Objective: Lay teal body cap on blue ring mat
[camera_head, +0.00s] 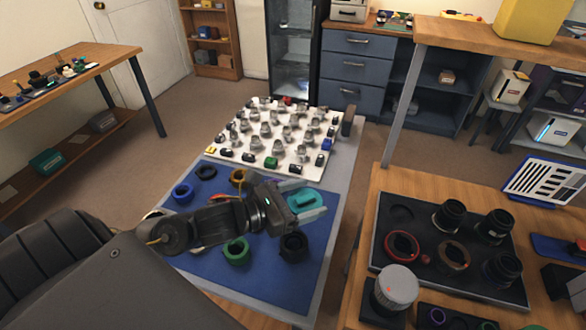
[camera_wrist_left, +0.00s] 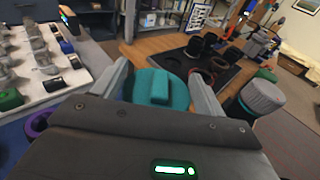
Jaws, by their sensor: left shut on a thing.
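The teal body cap (camera_head: 302,201) is a round disc with a raised bar across it. My left gripper (camera_head: 313,200) is shut on the cap, which sits between the two fingers in the left wrist view (camera_wrist_left: 162,90). The blue ring mat (camera_head: 270,284) lies on the grey table, and in the head view the cap appears over its right part. The gap between cap and mat is hard to judge. My left arm hides part of the mat. My right gripper is in neither view.
The mat carries a blue ring (camera_head: 183,193), a green ring (camera_head: 236,250), a black ring (camera_head: 293,247) and other rings. A white board (camera_head: 302,174) with several small parts lies behind it. A dark lens tray (camera_head: 385,258) stands on the wooden table at right. The mat's lower front is bare.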

